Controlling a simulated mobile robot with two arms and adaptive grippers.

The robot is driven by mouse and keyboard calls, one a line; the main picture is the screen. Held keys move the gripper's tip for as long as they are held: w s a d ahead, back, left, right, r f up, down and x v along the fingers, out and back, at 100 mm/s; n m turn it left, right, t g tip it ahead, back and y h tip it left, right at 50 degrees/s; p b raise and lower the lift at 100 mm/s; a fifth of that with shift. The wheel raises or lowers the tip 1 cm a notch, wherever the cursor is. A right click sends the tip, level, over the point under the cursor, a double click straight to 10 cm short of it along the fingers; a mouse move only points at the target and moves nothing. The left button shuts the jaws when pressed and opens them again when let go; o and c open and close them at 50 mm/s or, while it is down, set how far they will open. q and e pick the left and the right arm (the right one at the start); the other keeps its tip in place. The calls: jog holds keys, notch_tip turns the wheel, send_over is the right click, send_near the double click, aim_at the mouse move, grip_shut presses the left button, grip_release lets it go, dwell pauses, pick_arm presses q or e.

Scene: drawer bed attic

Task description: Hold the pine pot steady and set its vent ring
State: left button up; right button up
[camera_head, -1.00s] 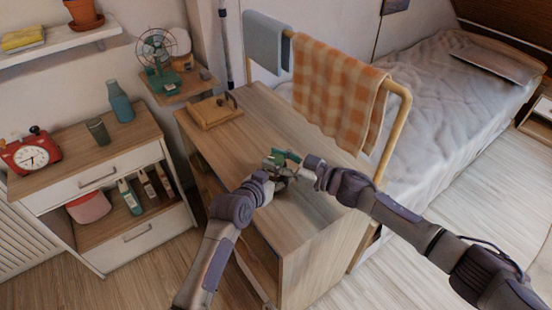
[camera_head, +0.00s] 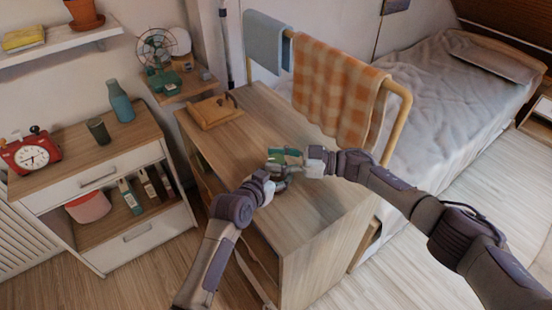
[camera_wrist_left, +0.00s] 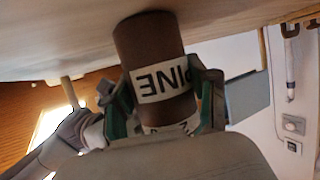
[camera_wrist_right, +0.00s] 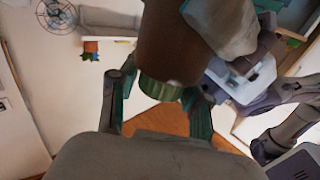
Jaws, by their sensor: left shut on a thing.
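The pine pot (camera_wrist_left: 148,45) is a brown cylinder with a white label reading PINE, which appears upside down in the left wrist view. My left gripper (camera_wrist_left: 160,98) is shut around the pot at the label. In the head view the hands mostly hide the pot; my left gripper (camera_head: 277,181) is over the near part of the wooden cabinet top. In the right wrist view the pot (camera_wrist_right: 168,50) ends in a green ribbed vent ring (camera_wrist_right: 160,94). My right gripper (camera_wrist_right: 158,88) has its fingers apart on either side of the ring, with a gap at the left finger.
A rail with a checked orange towel (camera_head: 335,90) stands along the right side, before the bed (camera_head: 440,90). The cabinet top between board and hands is clear.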

aim_at(276, 159)
jog(key=shift+o, duration=1.1)
jog(key=shift+r, duration=0.1)
notch_tip(276, 159, up, 10)
jog(key=shift+f, duration=0.1)
